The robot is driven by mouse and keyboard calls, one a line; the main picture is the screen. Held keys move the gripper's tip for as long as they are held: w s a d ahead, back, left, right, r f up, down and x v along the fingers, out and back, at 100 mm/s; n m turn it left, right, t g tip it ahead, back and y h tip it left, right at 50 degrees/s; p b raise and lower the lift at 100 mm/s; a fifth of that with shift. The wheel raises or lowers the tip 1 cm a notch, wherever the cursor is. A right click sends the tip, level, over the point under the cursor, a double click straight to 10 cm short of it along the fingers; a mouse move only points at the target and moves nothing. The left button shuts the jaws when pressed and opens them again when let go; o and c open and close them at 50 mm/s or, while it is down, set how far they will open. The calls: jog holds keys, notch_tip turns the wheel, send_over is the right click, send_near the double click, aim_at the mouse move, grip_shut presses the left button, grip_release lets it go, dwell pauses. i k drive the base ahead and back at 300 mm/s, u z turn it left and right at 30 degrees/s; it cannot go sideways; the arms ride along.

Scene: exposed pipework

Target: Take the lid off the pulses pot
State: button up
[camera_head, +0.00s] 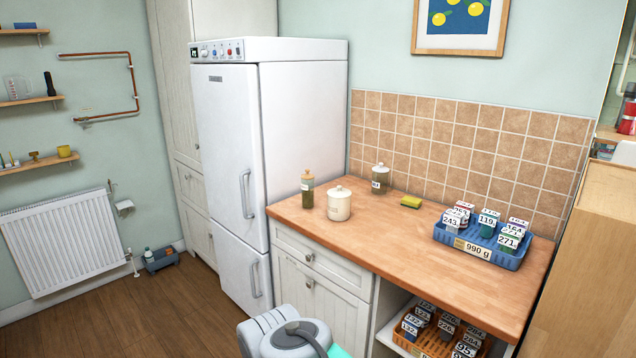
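A cream pot (339,206) stands upright at the left part of the wooden worktop, near its front edge. Its cream lid (339,191) with a small knob sits on top of it. There is dark marking on the pot's front, too small to read, so I take it for the pulses pot by its shape only. My gripper is not in view. Only a grey and white part of my arm shows at the bottom edge, in front of the cupboard.
A corked bottle (307,189) stands just left of the pot. A lidded glass jar (380,179) and a yellow sponge (411,201) are behind and right. A blue crate (508,262) of labelled packets is at the right. The worktop (400,240) between is clear. A tall fridge (228,150) stands left.

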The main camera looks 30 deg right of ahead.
aim_at(339, 192)
jog(key=i, duration=2.95)
jog(key=z, duration=2.15)
jog(key=i, duration=0.5)
jog(key=u, duration=0.05)
